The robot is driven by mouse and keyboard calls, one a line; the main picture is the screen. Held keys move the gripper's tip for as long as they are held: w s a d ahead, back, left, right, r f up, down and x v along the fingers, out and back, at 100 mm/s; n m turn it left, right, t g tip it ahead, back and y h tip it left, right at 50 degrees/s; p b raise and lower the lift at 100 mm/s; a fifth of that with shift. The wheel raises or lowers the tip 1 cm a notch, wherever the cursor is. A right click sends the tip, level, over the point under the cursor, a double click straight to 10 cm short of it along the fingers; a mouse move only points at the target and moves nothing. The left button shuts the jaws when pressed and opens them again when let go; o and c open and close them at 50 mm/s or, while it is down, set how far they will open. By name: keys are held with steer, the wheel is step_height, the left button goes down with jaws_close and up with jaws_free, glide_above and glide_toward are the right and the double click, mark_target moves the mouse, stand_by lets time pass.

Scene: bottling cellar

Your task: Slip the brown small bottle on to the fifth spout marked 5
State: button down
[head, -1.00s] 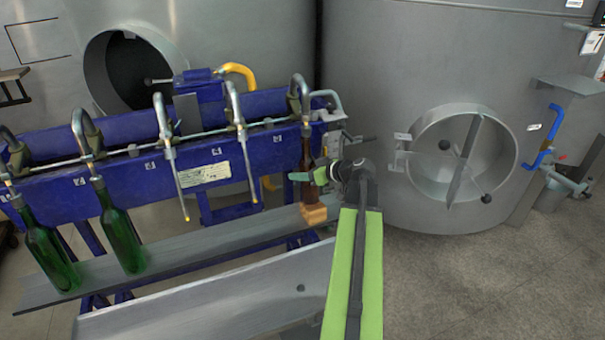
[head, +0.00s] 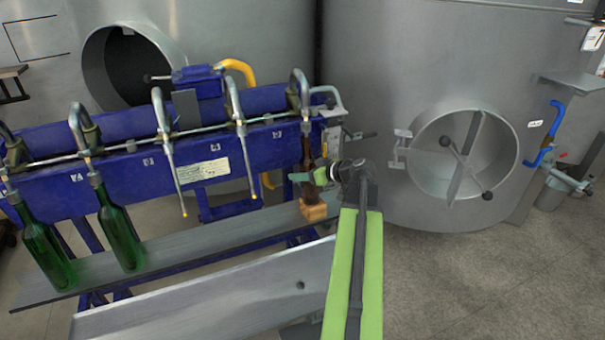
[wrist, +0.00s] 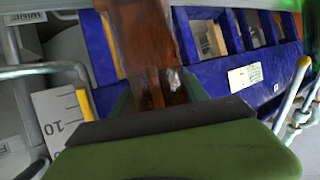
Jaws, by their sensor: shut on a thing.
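The brown small bottle (head: 308,152) is upright or slightly tilted at the right end of the filler, and its base is close above a wooden block (head: 314,212). I cannot tell whether it touches the block. My gripper (head: 306,178) is shut on the bottle, coming from the right. The fifth spout (head: 299,88) is the rightmost one; its tube runs down to the bottle's mouth. I cannot tell how far its tip is inside the neck. In the wrist view the brown glass (wrist: 148,45) fills the top middle, between my jaws.
Green bottles (head: 118,235) hang on the two left spouts. Two bare spouts with yellow tips (head: 184,212) hang between them and the brown bottle. A grey shelf (head: 200,245) runs below. Steel tanks (head: 380,60) stand behind; the floor at right is clear.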

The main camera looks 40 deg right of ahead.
steer(key=c, duration=0.5)
jaws_free()
steer(key=p+v, duration=0.7)
steer(key=v, duration=1)
steer(key=shift+s+r, duration=0.15)
steer(key=shift+d, duration=0.1)
